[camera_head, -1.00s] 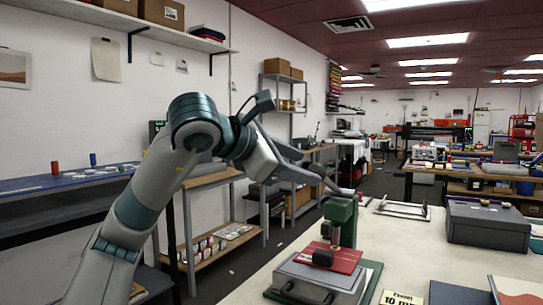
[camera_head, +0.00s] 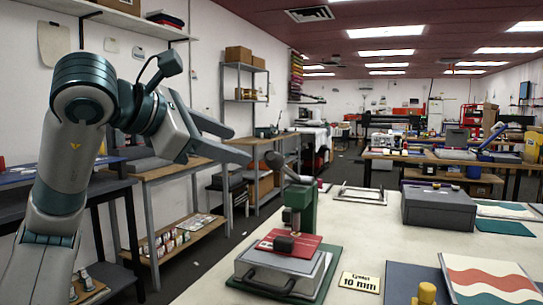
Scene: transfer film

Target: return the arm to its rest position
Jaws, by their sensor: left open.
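My left arm comes in from the left side. Its left gripper (camera_head: 239,143) is raised above the table, with two grey fingers spread apart and nothing between them. It is up and to the left of a green press (camera_head: 300,205) with a round-knobbed lever. A red sheet (camera_head: 290,246) lies on the press's grey bed, partly hidden under the press head. The gripper is apart from the press. My right gripper does not show.
A pale table (camera_head: 400,236) carries a grey box (camera_head: 438,208), a "10 mm" sign (camera_head: 359,283), a wire frame (camera_head: 361,195) and a striped sheet (camera_head: 487,278). Shelves and a bench (camera_head: 165,172) stand at the left. The grey floor aisle (camera_head: 215,250) between bench and table is clear.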

